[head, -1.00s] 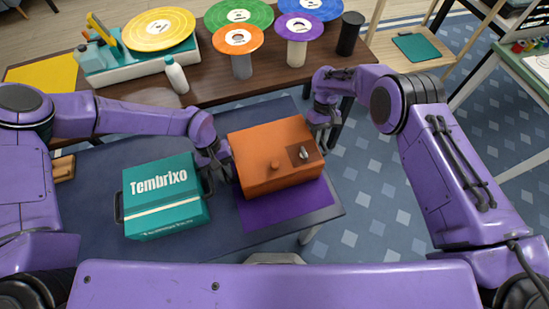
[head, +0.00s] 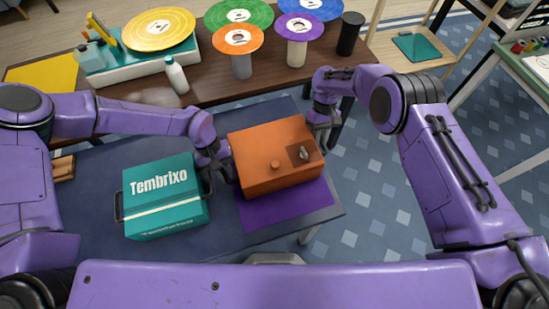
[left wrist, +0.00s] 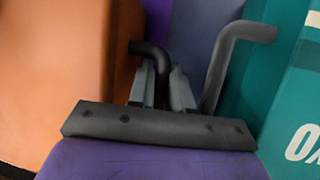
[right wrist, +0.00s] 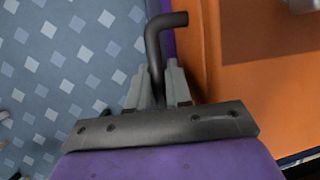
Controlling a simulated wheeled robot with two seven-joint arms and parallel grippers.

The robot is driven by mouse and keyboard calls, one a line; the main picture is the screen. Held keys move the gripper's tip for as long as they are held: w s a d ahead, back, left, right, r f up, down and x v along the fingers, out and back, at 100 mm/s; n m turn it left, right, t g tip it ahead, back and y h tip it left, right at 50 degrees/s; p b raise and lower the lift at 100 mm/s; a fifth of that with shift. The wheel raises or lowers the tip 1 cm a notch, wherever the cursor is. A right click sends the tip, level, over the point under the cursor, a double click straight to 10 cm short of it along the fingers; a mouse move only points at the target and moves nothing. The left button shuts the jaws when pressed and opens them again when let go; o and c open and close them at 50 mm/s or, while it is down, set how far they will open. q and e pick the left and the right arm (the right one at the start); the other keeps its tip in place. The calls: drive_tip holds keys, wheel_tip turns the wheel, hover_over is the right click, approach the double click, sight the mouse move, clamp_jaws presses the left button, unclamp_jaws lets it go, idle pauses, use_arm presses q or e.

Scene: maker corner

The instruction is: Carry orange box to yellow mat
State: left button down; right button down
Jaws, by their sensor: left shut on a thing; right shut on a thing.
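The orange box (head: 270,165) has a round knob and a small dark panel with a metal part on top. It is over the purple mat (head: 285,212); I cannot tell whether it touches it. My left gripper (head: 222,160) is shut on the box's dark left handle (left wrist: 150,48), beside the orange wall. My right gripper (head: 320,122) is shut on its dark right handle (right wrist: 155,40), also seen in the right wrist view. The yellow mat (head: 45,74) lies at the far left of the brown table, partly hidden by my left arm.
A teal box (head: 165,195) with handles stands close left of my left gripper. On the brown table (head: 205,95) stand a teal machine with a yellow disc (head: 158,30), a white bottle (head: 176,75), disc-topped stands and a black cylinder (head: 349,34). Patterned floor lies right.

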use_arm(q)
drive_tip(key=shift+r, duration=0.15)
use_arm(e)
drive_tip(key=shift+r, duration=0.15)
